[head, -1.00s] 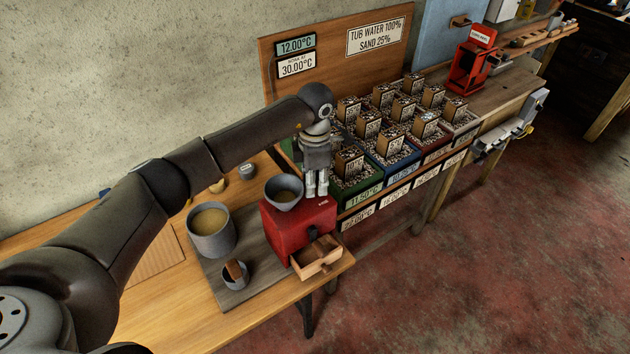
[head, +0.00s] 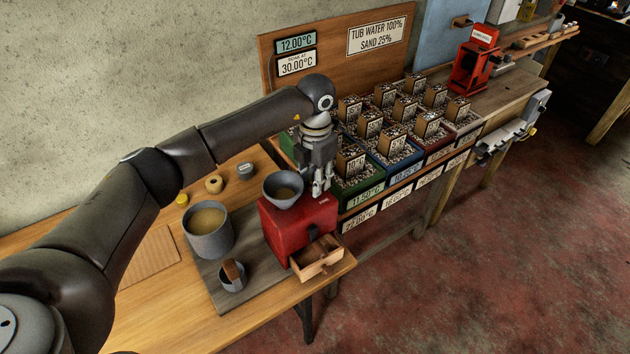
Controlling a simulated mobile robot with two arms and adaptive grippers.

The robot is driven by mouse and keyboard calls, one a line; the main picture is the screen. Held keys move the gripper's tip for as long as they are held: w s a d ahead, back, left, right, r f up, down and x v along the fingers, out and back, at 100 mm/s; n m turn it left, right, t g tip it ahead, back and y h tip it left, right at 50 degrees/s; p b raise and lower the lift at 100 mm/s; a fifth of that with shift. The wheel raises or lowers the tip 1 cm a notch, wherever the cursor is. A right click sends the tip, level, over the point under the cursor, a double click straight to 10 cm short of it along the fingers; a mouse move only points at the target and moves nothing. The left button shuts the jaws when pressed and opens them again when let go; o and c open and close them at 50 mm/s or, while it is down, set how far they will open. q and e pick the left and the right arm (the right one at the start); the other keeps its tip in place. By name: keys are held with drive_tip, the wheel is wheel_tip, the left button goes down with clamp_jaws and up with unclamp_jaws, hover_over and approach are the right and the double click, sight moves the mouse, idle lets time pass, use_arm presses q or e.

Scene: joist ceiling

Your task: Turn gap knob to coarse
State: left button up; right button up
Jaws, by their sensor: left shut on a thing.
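The red mill (head: 285,237) stands on a grey board on the wooden bench, with a grey bowl (head: 284,189) on top and a small wooden drawer (head: 318,256) pulled out at its front. A dark part (head: 313,233) shows on its front face. My left gripper (head: 321,192) points down at the mill's top right edge, beside the bowl, shut on what I take to be the gap knob. The knob is hidden by the fingers, so its setting cannot be read. A small label (head: 323,200) lies by the fingertips. My right gripper is not in view.
A large grey pot (head: 208,232) and a small cup (head: 232,278) with a brown-handled tool stand left of the mill. Several bins with tagged boxes (head: 350,160) fill the bench close behind the gripper. A red stand (head: 474,66) is farther back.

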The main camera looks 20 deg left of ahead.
use_arm(q)
drive_tip(key=shift+w+r+n, duration=0.1)
drive_tip(key=shift+r+n, duration=0.05)
drive_tip(key=shift+n, duration=0.25)
drive_tip(key=o, duration=1)
drive_tip(key=shift+o, duration=0.2)
wheel_tip(320, 180, up, 12)
idle(0.4)
